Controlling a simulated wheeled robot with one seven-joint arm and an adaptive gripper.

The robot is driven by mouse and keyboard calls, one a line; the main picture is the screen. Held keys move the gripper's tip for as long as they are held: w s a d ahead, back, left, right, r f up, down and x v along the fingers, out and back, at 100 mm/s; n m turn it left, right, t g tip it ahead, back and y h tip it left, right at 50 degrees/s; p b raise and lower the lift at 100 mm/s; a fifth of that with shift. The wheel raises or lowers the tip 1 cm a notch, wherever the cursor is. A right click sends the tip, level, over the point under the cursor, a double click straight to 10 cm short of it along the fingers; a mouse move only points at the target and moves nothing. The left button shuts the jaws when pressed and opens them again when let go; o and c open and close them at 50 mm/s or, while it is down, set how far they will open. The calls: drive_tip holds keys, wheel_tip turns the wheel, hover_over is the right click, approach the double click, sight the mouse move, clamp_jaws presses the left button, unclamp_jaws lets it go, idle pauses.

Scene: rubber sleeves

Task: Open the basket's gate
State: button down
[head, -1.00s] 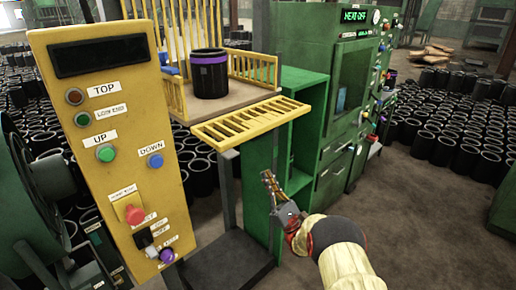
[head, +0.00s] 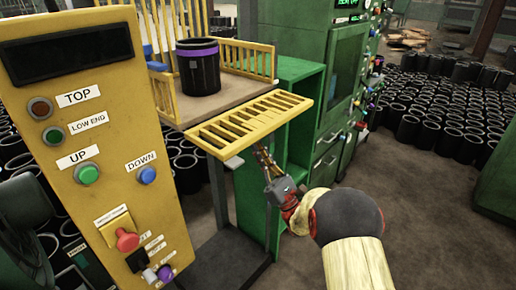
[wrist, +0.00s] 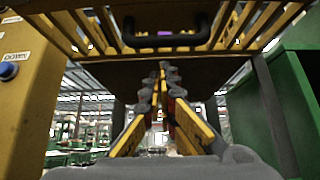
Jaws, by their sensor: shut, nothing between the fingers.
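The basket's gate (head: 250,122) is a yellow barred panel at the front of the basket (head: 245,58). It is folded outward and down, roughly level with the basket floor. In the wrist view the gate's bars (wrist: 262,22) cross the top, with a black handle (wrist: 166,40) on the side facing me. My gripper (head: 262,154) is just below the gate's outer edge, pointing up toward it. Its fingers are shut and empty; in the wrist view the fingertips (wrist: 163,68) are below the handle, seemingly apart from it. A black sleeve with a purple band (head: 198,68) stands on the basket floor.
A yellow control panel (head: 100,150) with labelled buttons stands close on the left. A green cabinet (head: 300,100) and green machine (head: 340,90) stand right behind the gate. Many black sleeves (head: 440,105) cover the floor at the right. Bare floor lies at the lower right.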

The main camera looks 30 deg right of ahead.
drive_tip(key=shift+s+d+r, duration=0.1)
drive_tip(key=shift+s+r, duration=0.2)
drive_tip(key=shift+r, duration=0.1)
drive_tip(key=shift+r, duration=0.1)
drive_tip(key=g+p, duration=0.1)
drive_tip(key=p, duration=0.2)
drive_tip(key=s+r+g+h+p, duration=0.1)
drive_tip(key=g+p, duration=0.1)
drive_tip(key=p, duration=0.2)
drive_tip(key=r+g+p, duration=0.1)
drive_tip(key=p, duration=0.3)
drive_tip(key=shift+s+d+r+h, duration=0.1)
drive_tip(key=shift+s+d+h, duration=0.2)
drive_tip(key=shift+s+d, duration=0.05)
drive_tip(key=shift+f, duration=0.25)
